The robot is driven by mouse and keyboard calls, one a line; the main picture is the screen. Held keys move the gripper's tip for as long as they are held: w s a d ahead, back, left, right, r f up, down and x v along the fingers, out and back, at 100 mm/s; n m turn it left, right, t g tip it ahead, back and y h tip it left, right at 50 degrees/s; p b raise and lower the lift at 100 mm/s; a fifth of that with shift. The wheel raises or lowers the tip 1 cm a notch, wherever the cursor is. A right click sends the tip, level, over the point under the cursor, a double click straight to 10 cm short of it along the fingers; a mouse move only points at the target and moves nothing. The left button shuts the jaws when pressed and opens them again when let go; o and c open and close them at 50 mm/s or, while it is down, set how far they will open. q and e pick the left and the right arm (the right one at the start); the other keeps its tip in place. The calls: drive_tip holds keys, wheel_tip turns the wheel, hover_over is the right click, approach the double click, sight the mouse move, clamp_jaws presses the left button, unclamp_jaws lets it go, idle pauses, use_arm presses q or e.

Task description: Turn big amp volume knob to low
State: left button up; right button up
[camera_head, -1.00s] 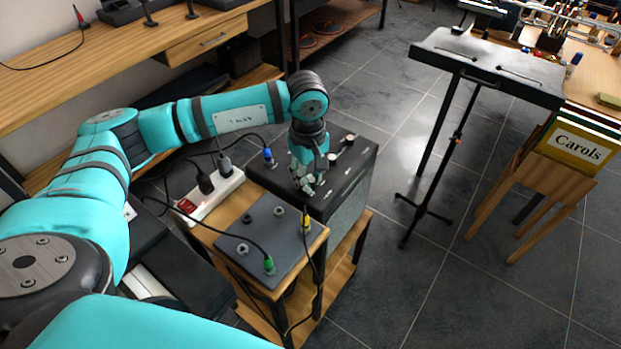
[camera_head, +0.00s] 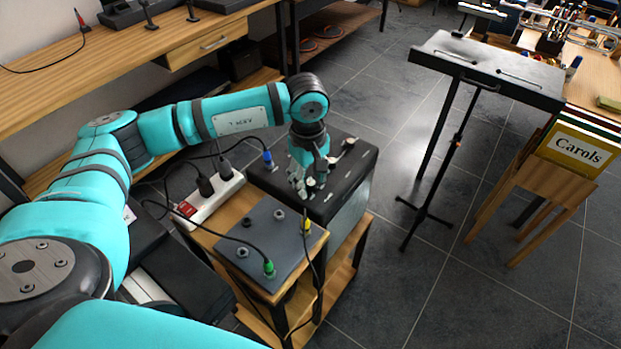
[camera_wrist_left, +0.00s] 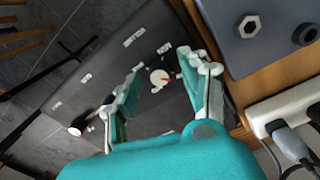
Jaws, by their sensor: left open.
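The big amp (camera_head: 348,192) is a black box with a dark top panel carrying pale labels and white-topped knobs. My left gripper (camera_head: 304,188) points down over the near part of that panel. In the left wrist view, the open fingers (camera_wrist_left: 163,90) stand on either side of a round white knob (camera_wrist_left: 159,78), with gaps visible between it and the fingers. Whether the fingertips touch the panel is unclear. Another knob (camera_wrist_left: 76,129) sits farther along the panel. Which label belongs to which knob is too small to read. My right gripper is out of view.
A grey pedal box (camera_head: 262,240) with plugged cables and a white power strip (camera_head: 212,200) sit on a wooden stand beside the amp. A black music stand (camera_head: 485,68) and a wooden holder of books (camera_head: 520,185) are to the right, with open floor between.

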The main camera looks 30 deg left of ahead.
sight(309, 184)
use_arm(q)
wheel_tip(309, 184, up, 12)
drive_tip(key=shift+s+f, duration=0.15)
drive_tip(key=shift+s, duration=0.1)
drive_tip(key=shift+a, duration=0.1)
idle(0.4)
